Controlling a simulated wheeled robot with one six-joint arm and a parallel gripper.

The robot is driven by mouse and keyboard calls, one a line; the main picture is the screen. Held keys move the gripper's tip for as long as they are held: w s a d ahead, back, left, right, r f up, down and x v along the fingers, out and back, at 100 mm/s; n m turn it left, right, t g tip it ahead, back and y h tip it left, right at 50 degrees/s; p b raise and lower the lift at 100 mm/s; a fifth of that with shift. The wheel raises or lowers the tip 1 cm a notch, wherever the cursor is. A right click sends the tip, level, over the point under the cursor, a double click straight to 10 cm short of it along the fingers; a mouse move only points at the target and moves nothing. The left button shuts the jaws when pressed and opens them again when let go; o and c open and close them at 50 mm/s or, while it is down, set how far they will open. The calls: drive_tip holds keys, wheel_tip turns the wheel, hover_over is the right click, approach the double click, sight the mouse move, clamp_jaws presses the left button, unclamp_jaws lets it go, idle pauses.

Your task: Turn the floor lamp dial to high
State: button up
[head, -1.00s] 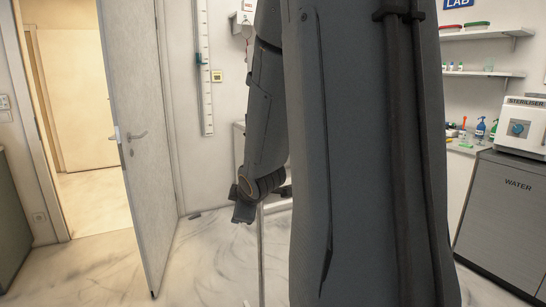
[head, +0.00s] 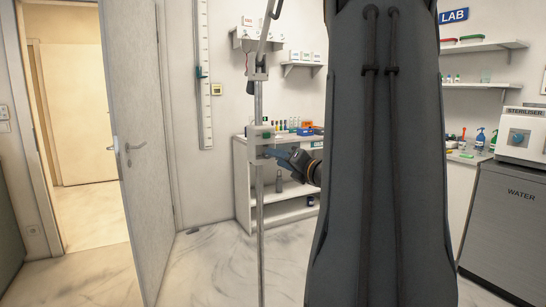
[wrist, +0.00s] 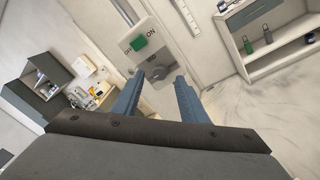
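The floor lamp's pole (head: 259,210) stands upright left of my arm in the head view. Its pale control box (head: 254,134) is partway up, with a green switch that also shows in the wrist view (wrist: 139,42), beside OFF and ON lettering. Below that switch in the wrist view is the grey dial (wrist: 154,72), with lettering that seems to read MID. My gripper (wrist: 160,76) has its two blue fingers apart, with the dial between or just beyond their tips. I cannot tell whether they touch it. In the head view my gripper is just right of the box.
A white shelf unit (head: 243,185) with bottles and racks stands behind the lamp. An open door (head: 138,190) is at the left. The steriliser (head: 520,136) sits on a grey cabinet (head: 508,215) at the right. My arm hides the middle of the head view.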

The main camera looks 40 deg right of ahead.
drive_tip(key=w, duration=0.3)
drive_tip(key=shift+w+d, duration=0.1)
drive_tip(key=shift+w, duration=0.15)
clamp_jaws()
